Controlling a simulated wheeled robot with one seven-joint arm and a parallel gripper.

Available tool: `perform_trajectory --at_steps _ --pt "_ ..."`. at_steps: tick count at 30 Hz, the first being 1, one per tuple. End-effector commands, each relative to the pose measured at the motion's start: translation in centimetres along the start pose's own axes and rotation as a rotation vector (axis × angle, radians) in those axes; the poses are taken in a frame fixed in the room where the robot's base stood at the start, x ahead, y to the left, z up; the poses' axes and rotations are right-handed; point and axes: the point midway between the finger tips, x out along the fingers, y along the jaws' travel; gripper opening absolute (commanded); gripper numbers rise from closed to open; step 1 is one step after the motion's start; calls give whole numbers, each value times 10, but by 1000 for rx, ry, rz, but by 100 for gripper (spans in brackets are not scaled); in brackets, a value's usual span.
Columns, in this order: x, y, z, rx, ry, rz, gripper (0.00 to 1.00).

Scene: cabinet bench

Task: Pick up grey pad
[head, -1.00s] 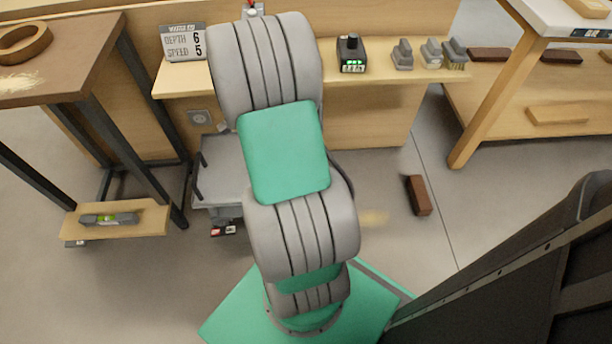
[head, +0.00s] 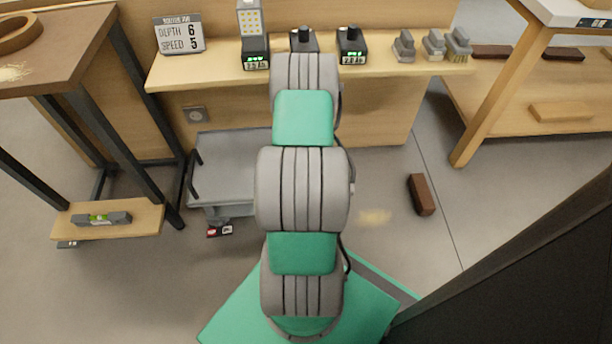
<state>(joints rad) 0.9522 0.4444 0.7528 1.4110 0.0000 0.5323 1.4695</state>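My arm rises in the middle of the head view and reaches toward the shelf, left of these pieces. My gripper is hidden behind my own arm, so its opening and contents do not show.
Black devices with green displays (head: 351,46) stand on the shelf (head: 220,72), left of the grey pieces. A sign (head: 180,36) stands at its left end. A grey cart (head: 228,168) is below.

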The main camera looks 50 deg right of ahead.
Motion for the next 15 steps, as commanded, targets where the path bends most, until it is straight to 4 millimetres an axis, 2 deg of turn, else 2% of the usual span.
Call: perform_trajectory --at_steps 2,15 --pt "-1 0 0 0 0 1 95" --pt "-1 0 0 -1 0 1 59"
